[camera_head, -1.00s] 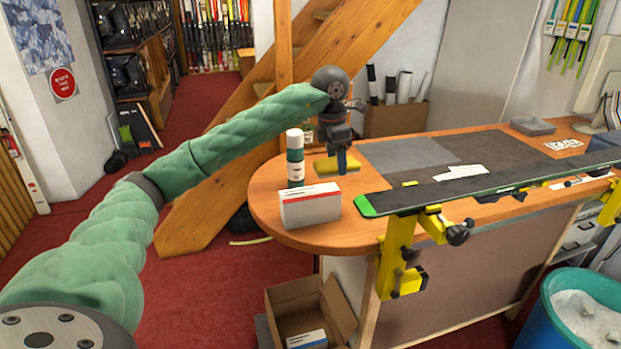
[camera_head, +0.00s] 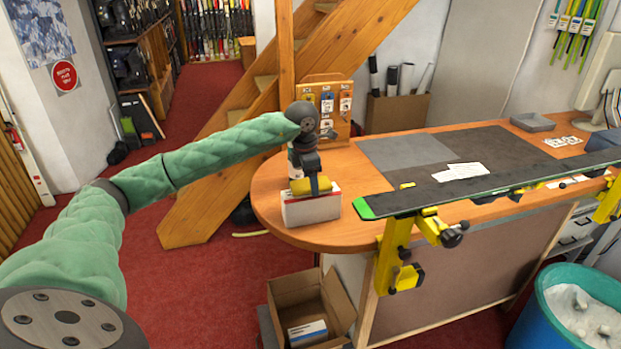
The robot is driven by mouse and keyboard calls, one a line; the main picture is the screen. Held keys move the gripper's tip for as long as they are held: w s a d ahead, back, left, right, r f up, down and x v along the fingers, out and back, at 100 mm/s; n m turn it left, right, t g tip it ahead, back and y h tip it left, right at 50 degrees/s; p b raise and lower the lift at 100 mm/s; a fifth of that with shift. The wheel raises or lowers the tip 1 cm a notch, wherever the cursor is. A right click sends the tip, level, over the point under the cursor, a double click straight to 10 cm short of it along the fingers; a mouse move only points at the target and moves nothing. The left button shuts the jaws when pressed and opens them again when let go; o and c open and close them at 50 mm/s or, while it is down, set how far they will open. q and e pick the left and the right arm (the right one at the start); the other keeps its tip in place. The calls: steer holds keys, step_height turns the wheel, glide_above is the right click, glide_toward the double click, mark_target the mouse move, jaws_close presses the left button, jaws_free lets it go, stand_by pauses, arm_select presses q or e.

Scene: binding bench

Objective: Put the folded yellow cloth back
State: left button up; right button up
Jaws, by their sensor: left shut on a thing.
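The folded yellow cloth (camera_head: 297,187) is in the jaws of my left gripper (camera_head: 312,184), which is shut on it. The gripper points down over the rounded left end of the wooden bench (camera_head: 350,218). The cloth shows just above the top of a white box (camera_head: 310,209); I cannot tell whether it touches the box. A green and white bottle (camera_head: 293,162) stands behind, mostly hidden by my gripper. My right gripper is not in view.
A ski (camera_head: 480,190) lies along the bench front in yellow clamps (camera_head: 395,240). A grey mat (camera_head: 405,151) and paper slips (camera_head: 460,171) lie behind it. A display board (camera_head: 328,105) stands at the back. An open carton (camera_head: 305,300) sits below.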

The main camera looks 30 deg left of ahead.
arm_select(q)
steer(key=shift+f, duration=0.4)
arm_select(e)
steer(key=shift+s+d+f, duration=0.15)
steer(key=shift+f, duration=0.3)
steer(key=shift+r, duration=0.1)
arm_select(q)
steer(key=o, duration=0.9)
steer(key=shift+o, duration=0.2)
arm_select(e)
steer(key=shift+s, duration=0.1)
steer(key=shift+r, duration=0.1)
